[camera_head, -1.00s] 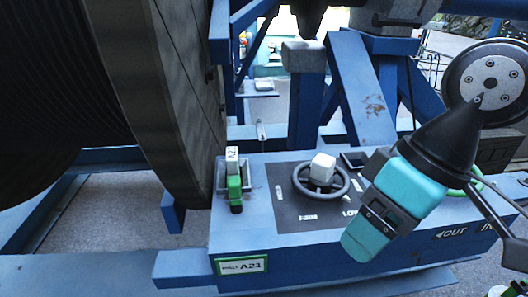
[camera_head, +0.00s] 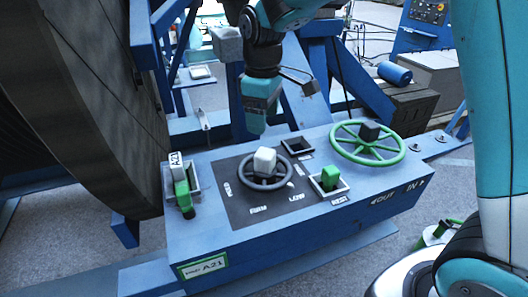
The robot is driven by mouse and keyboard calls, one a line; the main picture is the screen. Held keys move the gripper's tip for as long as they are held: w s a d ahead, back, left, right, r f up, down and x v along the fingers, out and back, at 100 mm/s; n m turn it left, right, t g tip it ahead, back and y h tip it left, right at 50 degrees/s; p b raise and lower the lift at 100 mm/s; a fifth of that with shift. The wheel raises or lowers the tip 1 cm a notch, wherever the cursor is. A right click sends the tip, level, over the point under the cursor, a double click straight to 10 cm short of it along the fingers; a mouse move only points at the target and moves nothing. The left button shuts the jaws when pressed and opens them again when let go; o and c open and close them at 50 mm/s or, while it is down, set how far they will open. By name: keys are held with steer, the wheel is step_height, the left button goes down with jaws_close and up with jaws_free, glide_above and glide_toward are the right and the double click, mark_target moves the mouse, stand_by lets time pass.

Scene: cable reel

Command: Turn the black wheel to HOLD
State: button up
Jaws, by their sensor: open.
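The black wheel (camera_head: 248,181) lies flat on a dark label plate (camera_head: 240,207) on top of the blue console. A pale block (camera_head: 265,160) sits at its hub. White marks surround the wheel; FIRM is at the front and LOW at the front right. A mark at the left is too small to read, and I cannot make out HOLD. A small white spot shows at the wheel's right front rim. My gripper (camera_head: 256,124), teal and pointing down, hangs behind and above the wheel, apart from it. It is open and appears empty; the gap between its fingers is hard to see.
A green wheel (camera_head: 346,149) stands at the console's right. A green handle (camera_head: 330,177) sits in a framed slot, with an empty dark slot (camera_head: 297,146) behind. A green lever (camera_head: 182,192) tagged A21 is left. The big reel (camera_head: 100,120) bounds the left side; blue posts stand behind.

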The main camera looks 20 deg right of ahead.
mark_target(263, 152)
step_height(263, 152, down, 11)
steer(key=shift+f+p, duration=0.2)
steer(key=shift+p, duration=1.05)
steer(key=c, duration=1.3)
